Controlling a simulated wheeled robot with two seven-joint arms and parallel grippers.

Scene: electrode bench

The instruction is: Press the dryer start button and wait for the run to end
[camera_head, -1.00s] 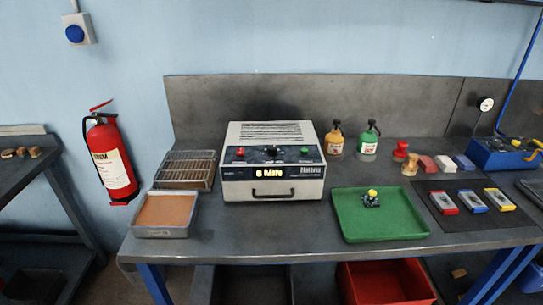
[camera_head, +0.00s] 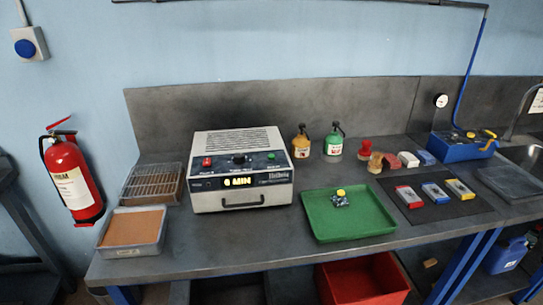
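The dryer (camera_head: 242,203) is a pale grey box with a vented top, standing on the bench left of the middle. Its dark front panel carries a red button (camera_head: 207,161) at the left, a black knob (camera_head: 239,159) in the middle and a green button (camera_head: 271,156) at the right. Below them a lit yellow display (camera_head: 238,181) shows a number, perhaps 6 or 8, and MIN. The handle (camera_head: 242,202) is at the bottom of the front, which looks closed. Neither of my grippers is in view.
A wire rack (camera_head: 153,178) and a brown-filled tray (camera_head: 134,228) stand left of the dryer. A green tray (camera_head: 350,222) with a small object lies to its right. Two bottles (camera_head: 302,145) stand behind. A fire extinguisher (camera_head: 73,178) hangs at the left. Bench before the dryer is clear.

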